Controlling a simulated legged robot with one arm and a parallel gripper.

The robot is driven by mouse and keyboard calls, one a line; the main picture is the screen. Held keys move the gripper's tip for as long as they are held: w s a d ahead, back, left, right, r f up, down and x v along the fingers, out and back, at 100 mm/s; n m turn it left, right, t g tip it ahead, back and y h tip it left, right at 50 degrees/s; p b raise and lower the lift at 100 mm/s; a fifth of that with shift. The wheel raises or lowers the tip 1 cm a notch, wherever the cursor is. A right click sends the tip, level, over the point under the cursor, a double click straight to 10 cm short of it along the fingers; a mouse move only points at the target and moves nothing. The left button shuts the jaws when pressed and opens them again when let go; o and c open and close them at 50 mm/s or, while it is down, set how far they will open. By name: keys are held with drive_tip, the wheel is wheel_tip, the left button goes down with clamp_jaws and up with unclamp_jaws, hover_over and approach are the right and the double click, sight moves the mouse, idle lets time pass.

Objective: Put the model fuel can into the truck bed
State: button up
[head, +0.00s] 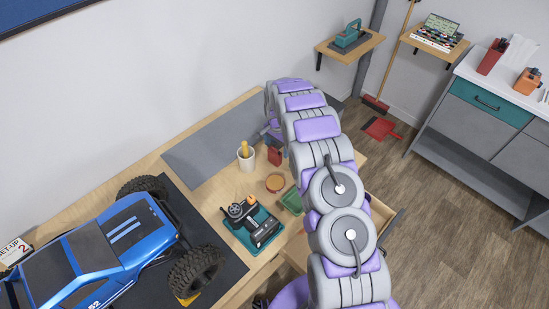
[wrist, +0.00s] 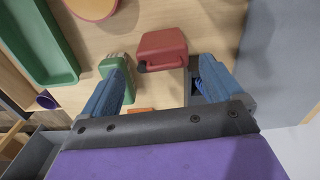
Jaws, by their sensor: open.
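The model fuel can is a small red can; it stands on the workbench (head: 215,195) in the head view (head: 275,157), beside my arm. It also shows in the wrist view (wrist: 163,46), just beyond and between my fingertips. My gripper (wrist: 163,75) is open, with its two blue fingers apart and nothing visibly held between them. In the head view my arm hides the fingers. The blue truck (head: 125,240) with big black tyres sits at the lower left on a dark mat. I cannot clearly tell which part is its bed.
A small green item (wrist: 114,66) is close to my left finger. A green tray (wrist: 38,45) and an orange round dish (wrist: 92,8) lie nearby. A white cup (head: 245,160) and a teal tray with a remote (head: 265,230) stand between the can and the truck.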

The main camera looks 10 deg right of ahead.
sight(275, 151)
drive_tip(key=shift+a+f+b, duration=0.15)
drive_tip(key=shift+f+b, duration=0.05)
drive_tip(key=shift+f, duration=0.8)
drive_tip(key=shift+a+f+b, duration=0.15)
drive_tip(key=shift+a+f, duration=0.05)
drive_tip(key=shift+f, duration=0.8)
drive_tip(key=shift+a+f+b, duration=0.15)
drive_tip(key=shift+f+b, duration=0.05)
drive_tip(key=shift+f, duration=0.8)
drive_tip(key=shift+c, duration=0.2)
drive_tip(key=c, duration=1.1)
drive_tip(key=shift+r, duration=0.1)
